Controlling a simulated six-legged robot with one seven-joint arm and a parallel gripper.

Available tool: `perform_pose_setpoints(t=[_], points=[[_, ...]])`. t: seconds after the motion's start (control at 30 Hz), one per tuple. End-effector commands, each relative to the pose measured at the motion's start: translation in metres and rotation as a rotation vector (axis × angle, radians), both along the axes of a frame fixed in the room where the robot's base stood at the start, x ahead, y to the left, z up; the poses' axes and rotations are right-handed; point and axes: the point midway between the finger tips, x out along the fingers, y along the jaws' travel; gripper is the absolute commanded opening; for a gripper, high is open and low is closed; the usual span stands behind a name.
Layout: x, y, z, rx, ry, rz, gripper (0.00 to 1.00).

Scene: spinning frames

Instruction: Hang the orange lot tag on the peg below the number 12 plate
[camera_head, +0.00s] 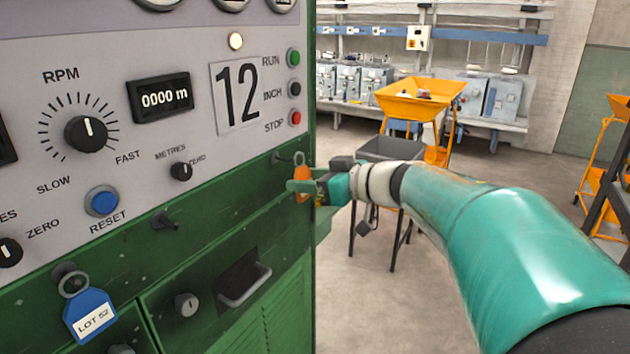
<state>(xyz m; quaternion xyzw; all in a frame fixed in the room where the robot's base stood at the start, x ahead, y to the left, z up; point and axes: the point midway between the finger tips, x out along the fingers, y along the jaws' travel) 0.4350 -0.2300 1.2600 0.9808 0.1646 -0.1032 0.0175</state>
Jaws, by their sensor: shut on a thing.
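The orange lot tag (303,184) is upright at the right edge of the green machine, its grey ring (299,159) at the top. My gripper (302,187) is shut on the tag's body; its fingers hide part of it. A dark peg (281,157) on the green strip ends close to the ring; I cannot tell whether the ring is around it. The number 12 plate (236,95) is on the grey panel above and left of that peg. Another peg (165,221), bare, sticks out farther left.
A blue LOT 52 tag (90,314) hangs at lower left. Knobs, the blue reset button (101,201) and the run, inch and stop buttons (294,88) stand out from the panel. A drawer handle (243,285) sits below. Open floor lies right, with an orange hopper (420,97) behind.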

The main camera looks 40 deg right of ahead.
Motion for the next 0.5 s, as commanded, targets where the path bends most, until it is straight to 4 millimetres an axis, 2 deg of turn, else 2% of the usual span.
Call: perform_pose_setpoints(t=[0.5], points=[[0.026,0.009,-0.005,0.001,0.001,0.0,0.25]])
